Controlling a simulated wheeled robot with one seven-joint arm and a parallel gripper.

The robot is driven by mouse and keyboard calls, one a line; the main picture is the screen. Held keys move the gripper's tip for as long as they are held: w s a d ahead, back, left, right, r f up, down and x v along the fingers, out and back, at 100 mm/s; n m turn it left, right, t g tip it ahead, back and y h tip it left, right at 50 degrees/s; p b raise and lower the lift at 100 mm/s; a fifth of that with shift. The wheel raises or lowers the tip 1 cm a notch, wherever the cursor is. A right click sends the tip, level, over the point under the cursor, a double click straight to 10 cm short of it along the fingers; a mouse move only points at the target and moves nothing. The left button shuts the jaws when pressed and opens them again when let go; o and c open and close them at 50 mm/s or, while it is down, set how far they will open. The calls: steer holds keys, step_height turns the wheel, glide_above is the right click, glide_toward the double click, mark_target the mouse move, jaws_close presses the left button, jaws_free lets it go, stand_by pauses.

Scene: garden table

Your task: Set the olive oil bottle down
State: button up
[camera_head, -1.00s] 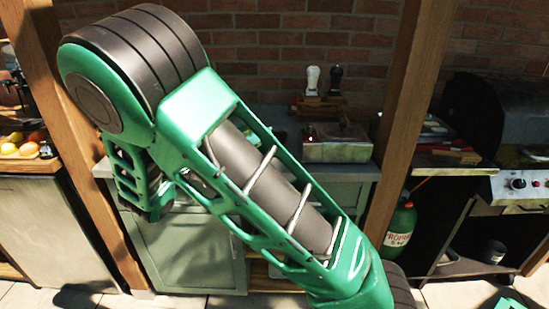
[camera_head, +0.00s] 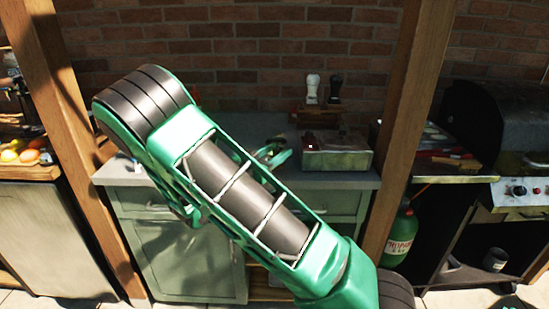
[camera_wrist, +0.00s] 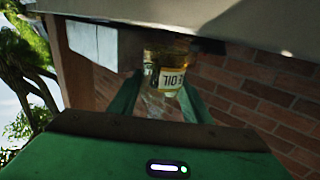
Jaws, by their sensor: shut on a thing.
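In the wrist view the olive oil bottle (camera_wrist: 168,78), clear glass with yellow oil and a pale label, sits between the green fingers of my gripper (camera_wrist: 160,98), which is shut on it. Its label reads upside down in this view. The bottle's far end meets a pale surface with a dark edge at the top of the picture; I cannot tell whether they touch. In the head view my gripper (camera_head: 272,152) shows partly behind my arm, over the grey worktop (camera_head: 345,180). The bottle is not clearly visible there.
A metal box (camera_head: 336,158) stands on the worktop just right of my gripper, with a white shaker (camera_head: 312,86) and a dark one (camera_head: 336,86) behind it. Wooden posts (camera_head: 395,140) flank the worktop. A brick wall (camera_head: 250,60) is behind.

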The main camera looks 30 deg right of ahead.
steer(key=shift+f, duration=0.75)
steer(key=o, duration=1.3)
steer(key=shift+f, duration=0.15)
steer(key=shift+c, duration=0.2)
steer(key=v, duration=1.2)
